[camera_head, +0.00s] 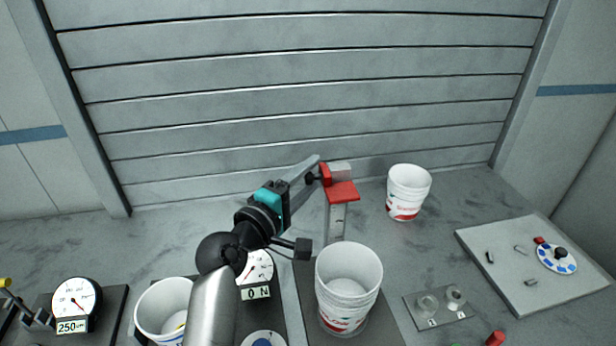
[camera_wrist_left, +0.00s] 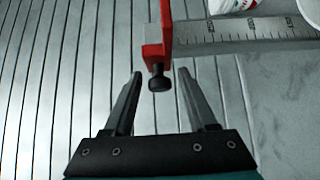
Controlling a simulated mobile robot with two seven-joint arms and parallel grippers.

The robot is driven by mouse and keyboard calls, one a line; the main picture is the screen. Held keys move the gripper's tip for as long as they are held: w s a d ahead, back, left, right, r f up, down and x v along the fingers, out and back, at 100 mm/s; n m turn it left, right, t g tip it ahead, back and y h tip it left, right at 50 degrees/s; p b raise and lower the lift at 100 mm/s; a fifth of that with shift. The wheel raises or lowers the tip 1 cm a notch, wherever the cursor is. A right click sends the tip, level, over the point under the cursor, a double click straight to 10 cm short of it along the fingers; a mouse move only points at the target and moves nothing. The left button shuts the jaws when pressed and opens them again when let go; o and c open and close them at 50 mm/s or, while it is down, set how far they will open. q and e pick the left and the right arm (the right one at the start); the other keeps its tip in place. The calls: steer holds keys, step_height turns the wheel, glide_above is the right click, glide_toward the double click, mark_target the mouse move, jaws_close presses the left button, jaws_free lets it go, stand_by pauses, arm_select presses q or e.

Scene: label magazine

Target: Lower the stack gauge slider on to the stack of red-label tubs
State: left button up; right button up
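The gauge slider (camera_head: 340,192) is red, with a flat plate, and sits high on an upright grey scale post (camera_head: 337,222). Its black knob (camera_wrist_left: 158,82) points toward my left gripper in the left wrist view. The stack of white tubs with red labels (camera_head: 343,312) stands in front of the post, below the slider plate, with a gap between. My left gripper (camera_head: 312,168) is at the slider's left side. Its fingers (camera_wrist_left: 160,75) are open, with the knob between the tips and space on both sides. My right gripper is not in view.
A single red-label tub (camera_head: 408,192) stands behind and right of the post. A panel with a blue-dotted dial (camera_head: 557,259) lies at right. A small plate with two round fittings (camera_head: 440,306) is nearer. A white bucket (camera_head: 160,312) and dial gauges (camera_head: 76,298) stand at left.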

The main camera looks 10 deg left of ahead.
arm_select(q)
steer(key=c, duration=0.8)
steer(key=shift+o, duration=0.2)
step_height(320, 180, down, 13)
steer(key=b, duration=0.9)
steer(key=o, duration=0.9)
steer(key=shift+b+v, duration=0.95)
steer(key=shift+v, duration=6.7)
